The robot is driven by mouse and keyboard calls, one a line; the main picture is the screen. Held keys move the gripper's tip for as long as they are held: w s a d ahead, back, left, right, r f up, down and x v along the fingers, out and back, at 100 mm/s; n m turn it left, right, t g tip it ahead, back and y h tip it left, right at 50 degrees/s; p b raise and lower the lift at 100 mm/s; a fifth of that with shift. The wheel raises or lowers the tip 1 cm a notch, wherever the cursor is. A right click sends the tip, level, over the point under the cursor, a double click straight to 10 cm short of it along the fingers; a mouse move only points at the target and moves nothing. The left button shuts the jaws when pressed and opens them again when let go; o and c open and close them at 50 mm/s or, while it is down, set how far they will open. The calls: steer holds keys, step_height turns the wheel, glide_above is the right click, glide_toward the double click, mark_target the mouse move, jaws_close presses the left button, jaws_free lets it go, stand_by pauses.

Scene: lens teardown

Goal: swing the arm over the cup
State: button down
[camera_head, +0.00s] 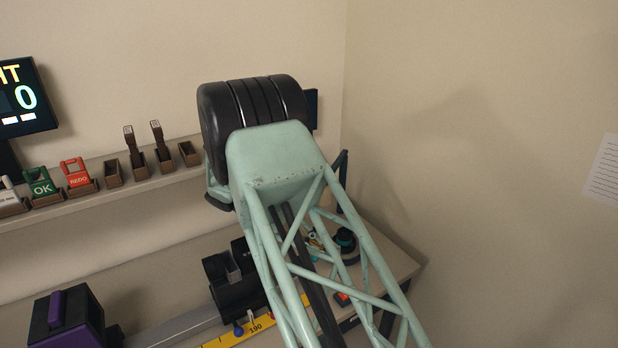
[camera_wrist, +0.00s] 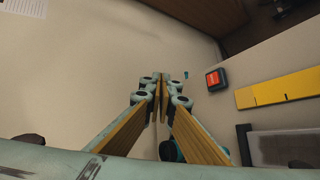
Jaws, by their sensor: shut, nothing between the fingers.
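I cannot clearly make out a cup in either view. A dark round object (camera_head: 346,238) stands on the bench at the right in the head view, partly behind my arm's truss; I cannot tell whether it is the cup. In the wrist view my gripper (camera_wrist: 160,84) is shut and empty, its wood-faced fingers meeting at the tips over a pale surface. A dark teal shape (camera_wrist: 170,151) shows partly between the fingers. My gripper does not show in the head view, where my arm blocks much of the bench.
A red button (camera_wrist: 213,79) and a yellow scale strip (camera_wrist: 275,90) lie right of my fingers. A black clamp-like fixture (camera_head: 232,283) and a purple-black block (camera_head: 66,318) stand on the rail. Tags and holders line the wall shelf (camera_head: 110,178). Walls close the right corner.

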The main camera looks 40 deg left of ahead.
steer(key=a+r+n+t+y+b, duration=0.1)
steer(key=a+r+n+t+y, duration=0.2)
steer(key=a, duration=0.8)
steer(key=a+r+n+t+y+b, duration=0.1)
steer(key=a+r+n+t+y, duration=0.2)
steer(key=a+r+t, duration=0.5)
steer(key=a, duration=0.4)
steer(key=shift+a+r+n, duration=0.2)
steer(key=shift+r+n, duration=0.2)
steer(key=d+b+x, duration=0.1)
steer(key=d+x, duration=0.1)
steer(key=x, duration=1)
steer(key=shift+d, duration=0.5)
steer(key=shift+s+b, duration=0.15)
steer(key=shift+b, duration=0.15)
